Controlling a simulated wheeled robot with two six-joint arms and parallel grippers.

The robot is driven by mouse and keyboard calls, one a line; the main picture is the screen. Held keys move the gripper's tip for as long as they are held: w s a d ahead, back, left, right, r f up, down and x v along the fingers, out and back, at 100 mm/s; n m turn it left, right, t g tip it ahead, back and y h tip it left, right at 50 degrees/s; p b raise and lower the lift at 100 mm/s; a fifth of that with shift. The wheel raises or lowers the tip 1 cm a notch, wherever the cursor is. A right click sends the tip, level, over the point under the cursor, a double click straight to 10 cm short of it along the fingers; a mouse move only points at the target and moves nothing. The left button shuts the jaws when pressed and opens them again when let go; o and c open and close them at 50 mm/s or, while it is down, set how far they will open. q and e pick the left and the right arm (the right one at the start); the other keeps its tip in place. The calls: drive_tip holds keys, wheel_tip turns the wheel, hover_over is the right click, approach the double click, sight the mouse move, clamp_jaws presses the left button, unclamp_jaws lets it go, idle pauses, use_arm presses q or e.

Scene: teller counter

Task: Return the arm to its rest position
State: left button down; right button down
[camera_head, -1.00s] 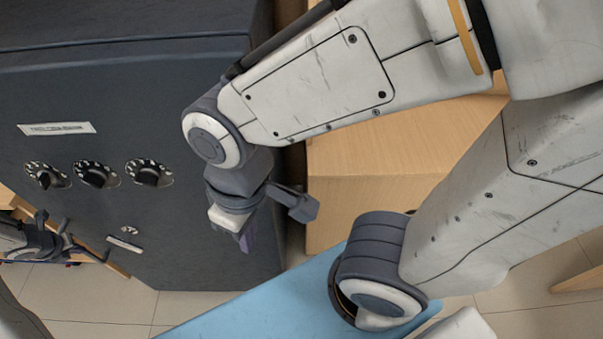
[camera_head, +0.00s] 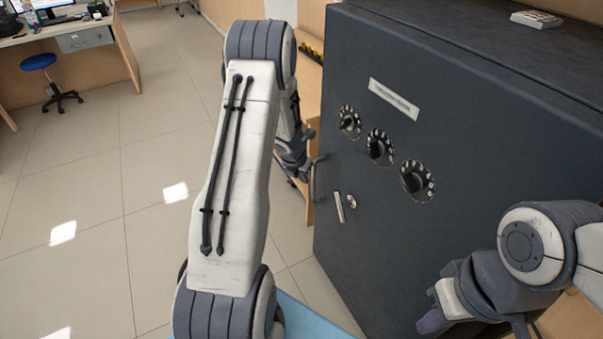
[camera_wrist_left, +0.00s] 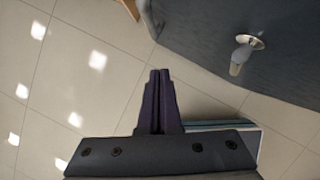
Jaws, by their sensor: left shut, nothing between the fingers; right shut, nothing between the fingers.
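My left arm (camera_head: 235,180) fills the middle of the head view, bent, with its elbow at the top. My left gripper (camera_head: 308,168) is beside the left edge of the dark grey safe (camera_head: 450,130), partly hidden behind the arm. In the left wrist view its dark fingers (camera_wrist_left: 158,95) are shut with nothing between them, apart from the silver handle (camera_wrist_left: 242,55) on the dark surface. My right gripper (camera_head: 432,318) is low at the right, in front of the safe, shut and empty; its arm is cut off by the picture edge.
The safe front has three dials (camera_head: 380,147), a label plate (camera_head: 394,99) and a small handle (camera_head: 339,207). A stack of paper (camera_head: 536,19) lies on top. Open tiled floor (camera_head: 90,190) spreads left, with a blue stool (camera_head: 40,65) and desk (camera_head: 80,40) farther back.

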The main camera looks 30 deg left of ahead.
use_arm(q)
drive_tip(key=s+d+r+n+t+y, duration=0.2)
drive_tip(key=d+r+n, duration=1.1)
drive_tip(key=d+r, duration=0.3)
drive_tip(key=s+d+r+n+g+h, duration=0.1)
drive_tip(key=s+d+n, duration=0.4)
drive_tip(key=s, duration=0.5)
drive_tip(key=s+d+r+n+g+h, duration=0.1)
drive_tip(key=s+d+r+n+g, duration=0.2)
drive_tip(key=s, duration=0.6)
drive_tip(key=s+d+r+n+g+h+p, duration=0.1)
drive_tip(key=s+d+r+n+g, duration=0.1)
drive_tip(key=s+d+n, duration=0.5)
drive_tip(key=s, duration=0.3)
drive_tip(key=shift+s+d+r, duration=0.3)
drive_tip(key=shift+d+r, duration=0.05)
drive_tip(key=shift+r, duration=0.05)
